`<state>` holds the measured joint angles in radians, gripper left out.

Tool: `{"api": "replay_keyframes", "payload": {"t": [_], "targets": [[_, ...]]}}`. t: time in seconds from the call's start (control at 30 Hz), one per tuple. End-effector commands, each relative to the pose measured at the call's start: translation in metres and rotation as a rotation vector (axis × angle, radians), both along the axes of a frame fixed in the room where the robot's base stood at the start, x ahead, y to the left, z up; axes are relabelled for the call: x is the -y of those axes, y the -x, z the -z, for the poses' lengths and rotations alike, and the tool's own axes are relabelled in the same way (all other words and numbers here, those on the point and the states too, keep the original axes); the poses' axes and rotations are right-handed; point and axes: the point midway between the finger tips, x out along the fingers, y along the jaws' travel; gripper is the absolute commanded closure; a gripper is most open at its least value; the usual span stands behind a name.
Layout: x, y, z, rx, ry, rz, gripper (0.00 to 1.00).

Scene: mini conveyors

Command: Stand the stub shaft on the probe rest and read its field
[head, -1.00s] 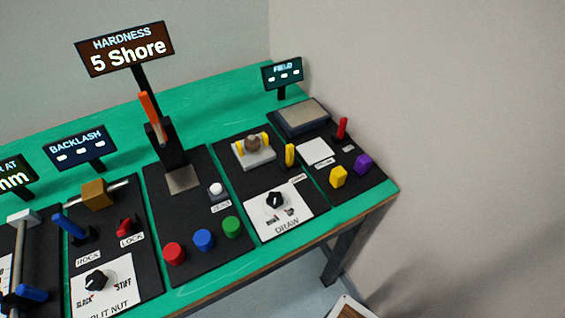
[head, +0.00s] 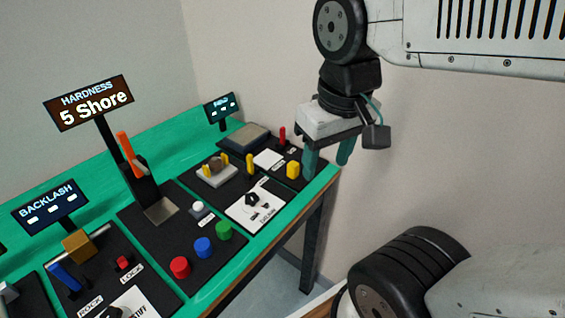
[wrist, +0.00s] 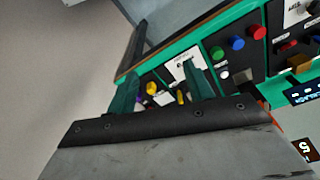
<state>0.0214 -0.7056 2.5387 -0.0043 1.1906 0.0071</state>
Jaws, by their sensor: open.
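The field station's black board holds a thin red post (head: 282,135), a yellow block (head: 293,170) and a purple block (wrist: 141,98). I cannot tell which of these is the stub shaft. The board also has a white square (head: 268,159) and a raised grey plate (head: 247,137); I cannot tell which is the probe rest. The field display (head: 222,107) shows only white dashes. My gripper (head: 328,164) is open and empty, near the board's right end. In the head view it hides the purple block. The wrist view shows the board beyond my open fingers (wrist: 160,90).
Left of the field board stand a draw station with a yellow post (head: 250,164) and knob (head: 252,198), then a hardness station with red, blue (head: 203,247) and green knobs. A wall (head: 235,60) rises behind the green table (head: 185,125).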

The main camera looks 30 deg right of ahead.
Motion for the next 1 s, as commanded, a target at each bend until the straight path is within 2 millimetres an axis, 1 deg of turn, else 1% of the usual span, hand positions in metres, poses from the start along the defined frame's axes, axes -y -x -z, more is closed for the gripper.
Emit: {"api": "replay_keyframes", "payload": {"t": [0.17, 0.2, 0.27, 0.3, 0.37, 0.4, 0.53, 0.6, 0.73, 0.83, 1.0], "targets": [[0.021, -0.060, 0.012, -0.006, 0.000, 0.089, 0.48], [0.028, -0.076, 0.017, -0.005, 0.001, 0.113, 0.48], [0.040, -0.101, 0.026, -0.001, 0.001, 0.149, 0.48], [0.048, -0.116, 0.034, 0.002, 0.001, 0.171, 0.48], [0.062, -0.139, 0.047, 0.005, 0.002, 0.206, 0.48], [0.071, -0.154, 0.056, 0.008, 0.002, 0.229, 0.48], [0.102, -0.194, 0.090, 0.015, 0.003, 0.295, 0.48], [0.117, -0.210, 0.108, 0.019, 0.002, 0.324, 0.48], [0.138, -0.230, 0.133, 0.026, 0.003, 0.364, 0.48], [0.147, -0.237, 0.145, 0.030, 0.003, 0.380, 0.48], [0.151, -0.242, 0.162, 0.030, 0.003, 0.387, 0.48]]}}
